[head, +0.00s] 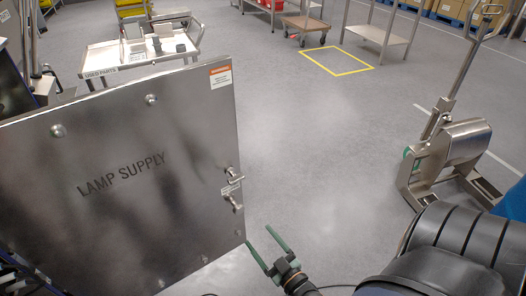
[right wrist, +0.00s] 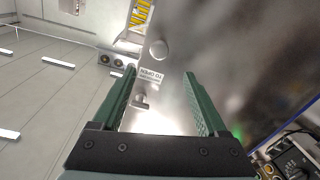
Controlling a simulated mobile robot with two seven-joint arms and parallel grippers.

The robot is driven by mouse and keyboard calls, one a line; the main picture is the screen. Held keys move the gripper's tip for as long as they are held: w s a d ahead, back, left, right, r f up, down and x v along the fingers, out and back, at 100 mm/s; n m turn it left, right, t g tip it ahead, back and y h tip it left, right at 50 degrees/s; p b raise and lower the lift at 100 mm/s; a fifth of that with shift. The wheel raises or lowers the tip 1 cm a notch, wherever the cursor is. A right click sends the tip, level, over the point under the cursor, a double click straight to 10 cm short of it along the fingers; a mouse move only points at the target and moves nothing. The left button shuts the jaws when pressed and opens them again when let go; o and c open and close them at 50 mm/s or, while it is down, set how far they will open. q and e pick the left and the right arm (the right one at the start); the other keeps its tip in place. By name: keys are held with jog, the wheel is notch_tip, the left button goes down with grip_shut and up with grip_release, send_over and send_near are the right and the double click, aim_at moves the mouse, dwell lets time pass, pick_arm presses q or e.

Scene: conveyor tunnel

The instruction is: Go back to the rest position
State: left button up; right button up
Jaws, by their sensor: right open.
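My right gripper (head: 259,236) is at the bottom centre of the head view, just right of the lower right corner of the metal LAMP SUPPLY door (head: 150,200). Its two green fingers are apart with nothing between them. In the right wrist view the open fingers of the right gripper (right wrist: 159,74) frame a shiny metal panel (right wrist: 180,40) with a small label and a round knob. I cannot tell whether they touch it. My left gripper is not in view.
The door has a latch handle (head: 232,188) on its right edge. A used-parts cart (head: 105,55) stands behind it. A metal floor-standing device (head: 455,150) is at right. A yellow floor square (head: 345,72) lies at the back. The grey floor between is clear.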

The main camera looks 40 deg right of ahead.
dwell(0.6)
jog(key=s+a+r+n+g+y, duration=0.1)
jog(key=s+a+g+y, duration=0.25)
jog(key=a, duration=0.45)
jog(key=s+a+g+y, duration=0.2)
jog(key=s+a+g, duration=0.25)
jog(key=a, duration=0.35)
pick_arm(q)
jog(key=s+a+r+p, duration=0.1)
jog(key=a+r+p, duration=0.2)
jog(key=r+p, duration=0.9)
jog(key=p, duration=0.5)
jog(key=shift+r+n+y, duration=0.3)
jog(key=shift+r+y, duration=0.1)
pick_arm(e)
jog(key=d+r, duration=0.3)
jog(key=r, duration=0.9)
jog(key=shift+s+r+m+h, duration=0.2)
jog(key=shift+s+m+h, duration=0.1)
jog(key=shift+s+h, duration=0.15)
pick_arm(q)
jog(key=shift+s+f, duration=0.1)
pick_arm(e)
jog(key=shift+d, duration=0.1)
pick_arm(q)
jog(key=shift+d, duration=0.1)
pick_arm(e)
jog(key=shift+g, duration=0.3)
